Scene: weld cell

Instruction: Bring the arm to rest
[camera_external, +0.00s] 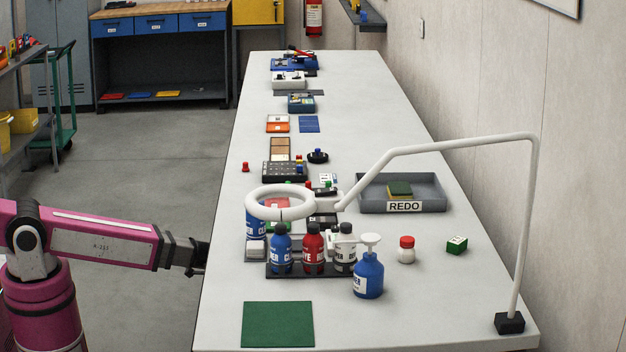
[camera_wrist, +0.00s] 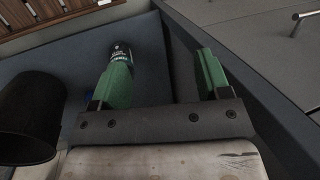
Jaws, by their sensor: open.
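My arm is magenta and reaches in from the left of the external view, close to level. My gripper (camera_external: 203,258) is dark and sits at the left edge of the long grey table (camera_external: 400,315). I cannot tell whether it is over the edge or just beside it. In the wrist view my gripper (camera_wrist: 163,75) shows two green fingers set wide apart, with nothing held between them. A small dark piece with a white label (camera_wrist: 120,53) shows at the left fingertip; I cannot tell whether they touch.
A rack with blue, red and white bottles (camera_external: 313,250) stands right of my gripper, under a white ring lamp (camera_external: 281,203). A blue pump bottle (camera_external: 368,274), a green mat (camera_external: 278,325) and a REDO tray (camera_external: 429,194) are on the table. Floor (camera_external: 150,150) left of it is clear.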

